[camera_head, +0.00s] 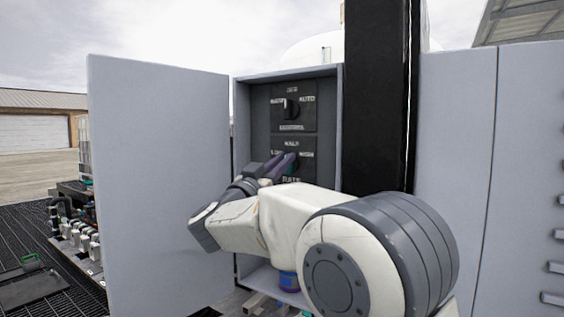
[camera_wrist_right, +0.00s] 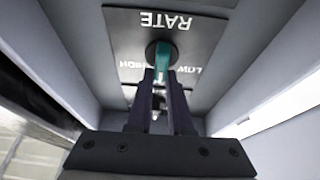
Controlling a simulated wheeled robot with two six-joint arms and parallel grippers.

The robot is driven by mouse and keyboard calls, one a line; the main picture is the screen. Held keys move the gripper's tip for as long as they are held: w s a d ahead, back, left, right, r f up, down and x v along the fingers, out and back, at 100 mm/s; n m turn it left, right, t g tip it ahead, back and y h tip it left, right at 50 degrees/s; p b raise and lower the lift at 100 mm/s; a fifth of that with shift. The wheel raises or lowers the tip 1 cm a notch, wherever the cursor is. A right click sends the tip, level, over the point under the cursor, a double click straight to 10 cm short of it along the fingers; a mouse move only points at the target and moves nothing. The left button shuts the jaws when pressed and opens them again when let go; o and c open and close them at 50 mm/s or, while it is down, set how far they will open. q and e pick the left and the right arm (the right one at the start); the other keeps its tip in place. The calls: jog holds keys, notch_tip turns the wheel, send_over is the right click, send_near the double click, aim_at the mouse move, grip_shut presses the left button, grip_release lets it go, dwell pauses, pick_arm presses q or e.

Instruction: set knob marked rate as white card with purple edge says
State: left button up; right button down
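The knob marked rate is a dark round dial with a teal grip bar (camera_wrist_right: 162,55). It sits on a dark plate (camera_wrist_right: 205,33) lettered RATE, with LOW and another marking beside the knob, upside down in the right wrist view. A little teal shows in the head view (camera_head: 295,162). My right gripper (camera_wrist_right: 160,77) has its two dark fingers close together on either side of the teal bar. In the head view, my right gripper (camera_head: 280,167) covers much of the rate plate. No white card with a purple edge is visible. My left gripper is not in view.
Another dark knob (camera_head: 291,108) on its own lettered plate is above the rate plate inside the grey cabinet (camera_head: 240,120). The cabinet door (camera_head: 155,180) stands open at the left. A black post (camera_head: 375,100) rises close at the right of the cabinet.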

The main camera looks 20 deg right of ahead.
jog(key=shift+f, duration=0.1)
jog(key=m+g+b, duration=0.1)
jog(key=m+g, duration=0.1)
jog(key=m, duration=0.2)
jog(key=m+g+h+b, duration=0.1)
jog(key=m+g+b, duration=0.1)
jog(key=m, duration=0.2)
jog(key=m+g+b, duration=0.2)
jog(key=m, duration=0.2)
jog(key=shift+s+d+f+m+h, duration=0.1)
jog(key=shift+s+f+m+h, duration=0.1)
jog(key=shift+m+h, duration=0.15)
jog(key=shift+s+f+m+g, duration=0.1)
jog(key=shift+m+g, duration=0.8)
jog(key=shift+m, duration=0.85)
jog(key=c, duration=0.8)
grip_release()
jog(key=shift+d, duration=0.1)
